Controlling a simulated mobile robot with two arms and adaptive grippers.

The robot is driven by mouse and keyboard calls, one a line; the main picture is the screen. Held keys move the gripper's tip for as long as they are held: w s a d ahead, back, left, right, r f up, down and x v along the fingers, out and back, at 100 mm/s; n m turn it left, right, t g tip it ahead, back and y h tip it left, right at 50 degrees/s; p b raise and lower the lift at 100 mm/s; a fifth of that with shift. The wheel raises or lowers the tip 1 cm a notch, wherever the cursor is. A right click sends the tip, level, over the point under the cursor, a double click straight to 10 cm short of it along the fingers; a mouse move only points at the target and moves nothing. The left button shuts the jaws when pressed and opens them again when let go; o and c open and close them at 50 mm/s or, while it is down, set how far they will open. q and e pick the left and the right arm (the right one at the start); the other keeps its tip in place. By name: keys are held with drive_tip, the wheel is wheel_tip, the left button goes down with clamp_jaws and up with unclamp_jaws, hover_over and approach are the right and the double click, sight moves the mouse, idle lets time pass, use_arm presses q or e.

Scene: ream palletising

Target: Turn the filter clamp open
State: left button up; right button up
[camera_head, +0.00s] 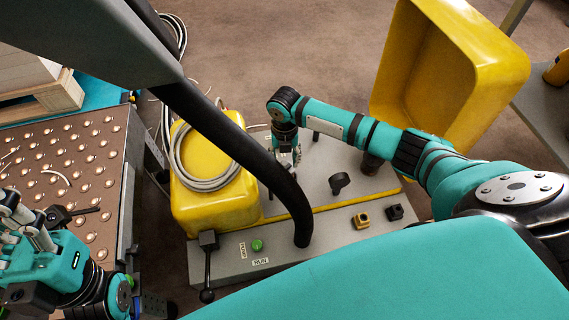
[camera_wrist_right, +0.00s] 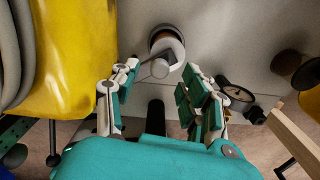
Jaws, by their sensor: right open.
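The filter clamp appears to be the grey round fitting with a short bar (camera_wrist_right: 165,50) on the grey panel in the right wrist view. My right gripper (camera_wrist_right: 161,70) is open, its two fingers standing apart on either side of the bar's near end. I cannot tell whether they touch it. In the head view my right gripper (camera_head: 288,155) points down at the grey machine top, and the clamp is largely hidden by it and the dark hose. My left gripper (camera_head: 30,232) is at the far left over the ball table; its jaw gap is unclear.
A yellow housing (camera_head: 215,205) with a coiled grey hose (camera_head: 190,182) stands left of the right gripper. A thick dark hose (camera_head: 235,140) crosses in front. A black round knob (camera_head: 339,181) and a green button (camera_head: 257,245) are on the machine. A yellow bin (camera_head: 440,85) stands behind.

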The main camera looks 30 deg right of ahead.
drive_tip(key=shift+f, duration=0.85)
drive_tip(key=shift+c, duration=0.3)
clamp_jaws()
